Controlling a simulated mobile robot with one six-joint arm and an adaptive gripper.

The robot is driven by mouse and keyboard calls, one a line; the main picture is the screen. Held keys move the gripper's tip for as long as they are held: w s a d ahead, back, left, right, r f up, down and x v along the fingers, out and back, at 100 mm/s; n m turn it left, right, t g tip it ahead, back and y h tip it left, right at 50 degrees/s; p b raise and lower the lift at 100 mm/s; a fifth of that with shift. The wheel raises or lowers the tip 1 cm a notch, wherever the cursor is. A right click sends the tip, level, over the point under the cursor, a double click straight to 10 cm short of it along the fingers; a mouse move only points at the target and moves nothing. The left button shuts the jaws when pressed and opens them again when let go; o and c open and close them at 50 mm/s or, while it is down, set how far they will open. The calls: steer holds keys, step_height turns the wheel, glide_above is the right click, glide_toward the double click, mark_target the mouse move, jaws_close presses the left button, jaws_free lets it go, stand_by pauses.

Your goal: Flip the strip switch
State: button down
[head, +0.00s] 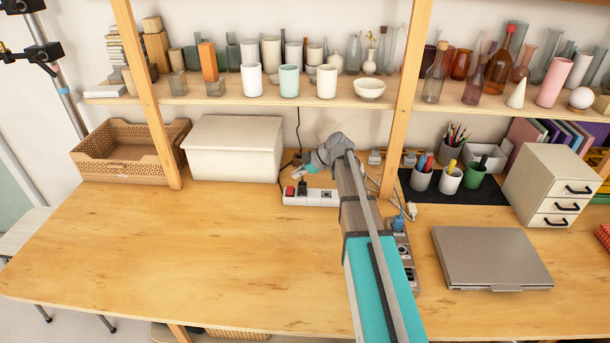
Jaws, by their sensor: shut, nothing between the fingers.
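A white power strip (322,197) lies on the wooden table near its back edge. Its red switch (290,191) is at the strip's left end, with a dark plug beside it. Which way the switch is tipped is too small to tell. My gripper (298,173) is shut and empty, just behind and above the left half of the strip. A gap to the switch seems to show, but the exact distance cannot be told. My arm hides the strip's right end.
A second, grey strip (402,252) with sockets lies right of my arm, partly hidden. A white box (235,148) stands left of the gripper, and a shelf post (392,150) stands to the right. A closed laptop (490,257) lies farther right. The front left table is clear.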

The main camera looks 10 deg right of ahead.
mark_target(292, 189)
steer(key=b+x, duration=0.1)
steer(key=x, duration=0.2)
steer(key=shift+f+b, duration=0.2)
steer(key=shift+b, duration=0.2)
steer(key=shift+w+d+f+b, duration=0.1)
steer(key=shift+w+f+b, duration=0.05)
steer(key=shift+f+b, duration=0.7)
steer(key=shift+w+d+f+b, duration=0.15)
steer(key=shift+f+b, duration=0.65)
steer(key=shift+a, duration=0.1)
